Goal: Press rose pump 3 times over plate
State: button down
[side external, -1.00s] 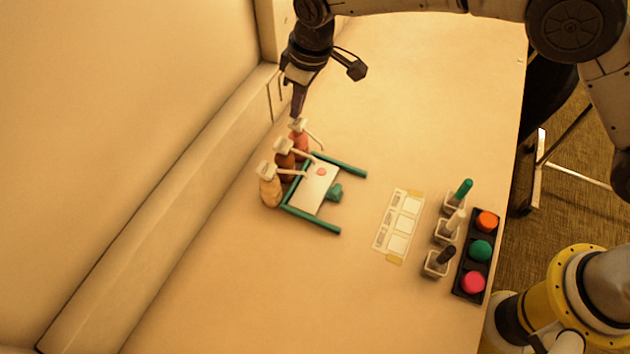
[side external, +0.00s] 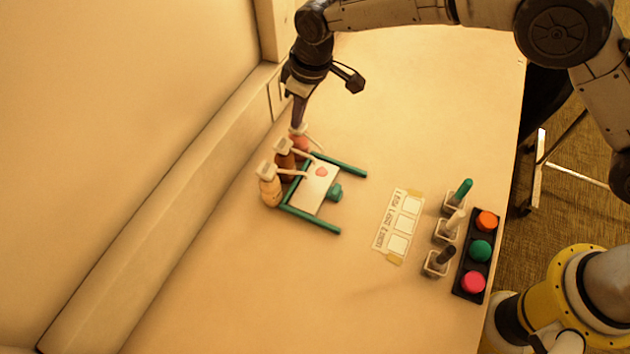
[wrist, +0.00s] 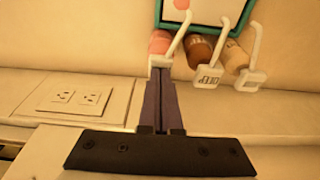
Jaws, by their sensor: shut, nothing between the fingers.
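The rose pump bottle (side external: 299,146) stands at the far end of a row of three pump bottles, and it also shows in the wrist view (wrist: 160,42). My gripper (side external: 299,126) is shut and empty, with its fingertips on top of the rose pump's head. In the wrist view the shut fingertips (wrist: 160,70) meet the pale pump head (wrist: 160,62). The rose nozzle points towards the white plate (side external: 312,194). A rose blob (side external: 321,172) lies on the plate near its far end, and also shows in the wrist view (wrist: 181,4).
A brown bottle (side external: 285,162) and an amber bottle (side external: 269,188) stand beside the rose one. A green frame (side external: 318,224) surrounds the plate on three sides. A card (side external: 399,226), pens in holders (side external: 444,231) and a button box (side external: 468,268) are at right. A wall is behind the bottles.

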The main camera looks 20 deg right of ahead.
jog(key=shift+r, duration=1.3)
jog(key=shift+r, duration=0.1)
jog(key=shift+r, duration=2.95)
jog(key=s+d+r+m+t, duration=0.1)
jog(key=s+d+r, duration=0.2)
jog(key=d+r, duration=0.3)
jog(key=s+d+r+m, duration=0.2)
jog(key=s+d+r, duration=0.2)
jog(key=d, duration=0.5)
jog(key=s+d+r+m+t, duration=0.1)
jog(key=s+d+r, duration=0.25)
jog(key=d, duration=0.35)
jog(key=s+d+f+m, duration=0.1)
jog(key=s+d, duration=0.3)
jog(key=s, duration=0.3)
jog(key=s+d+f+m+t+h, duration=0.1)
jog(key=s+d+m, duration=0.1)
jog(key=s+d, duration=0.3)
jog(key=s+d+f+m+t, duration=0.1)
jog(key=s+d, duration=0.3)
jog(key=s, duration=0.6)
jog(key=shift+s+d+f+m+h, duration=0.3)
jog(key=shift+d+f+m, duration=0.1)
jog(key=shift+f+m, duration=0.15)
